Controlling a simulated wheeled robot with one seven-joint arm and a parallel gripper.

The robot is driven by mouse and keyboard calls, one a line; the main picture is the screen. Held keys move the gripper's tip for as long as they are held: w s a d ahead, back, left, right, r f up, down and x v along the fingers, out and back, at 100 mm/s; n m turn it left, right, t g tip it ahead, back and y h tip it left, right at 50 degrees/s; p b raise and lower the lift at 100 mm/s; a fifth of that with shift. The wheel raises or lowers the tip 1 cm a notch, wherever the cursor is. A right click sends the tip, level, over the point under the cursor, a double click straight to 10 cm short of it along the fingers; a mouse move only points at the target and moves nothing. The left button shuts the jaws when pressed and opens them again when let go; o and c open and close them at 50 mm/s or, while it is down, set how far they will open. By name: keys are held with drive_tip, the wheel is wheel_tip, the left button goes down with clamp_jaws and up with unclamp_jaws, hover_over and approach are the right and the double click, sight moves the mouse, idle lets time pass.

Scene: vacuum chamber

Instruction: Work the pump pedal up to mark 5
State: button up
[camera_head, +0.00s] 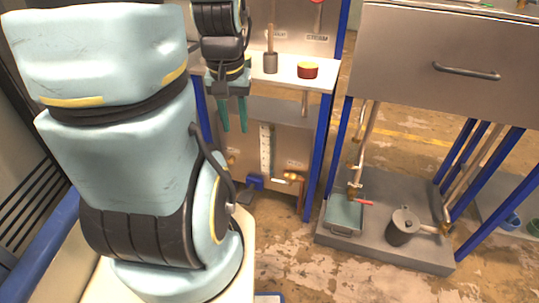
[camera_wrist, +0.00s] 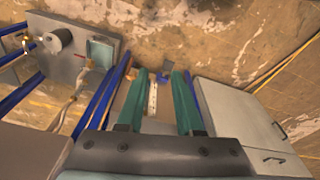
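A blue pedal-like part (camera_head: 255,183), probably the pump pedal, sits low at the foot of the metal cabinet panel. Above it stands an upright white scale strip (camera_head: 265,150); its marks and reading are too small to tell. My gripper (camera_head: 234,128) has green fingers, spread apart and pointing down. It hangs in front of the panel, above and left of the pedal, touching nothing that I can see. In the wrist view the fingers are open (camera_wrist: 160,75) with nothing held; the white strip (camera_wrist: 153,97) shows between them, and a small blue part (camera_wrist: 163,78) lies near the fingertips.
A low grey platform (camera_head: 380,255) with a tray and pot stands right. Floor between is clear.

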clamp_jaws()
idle(1.2)
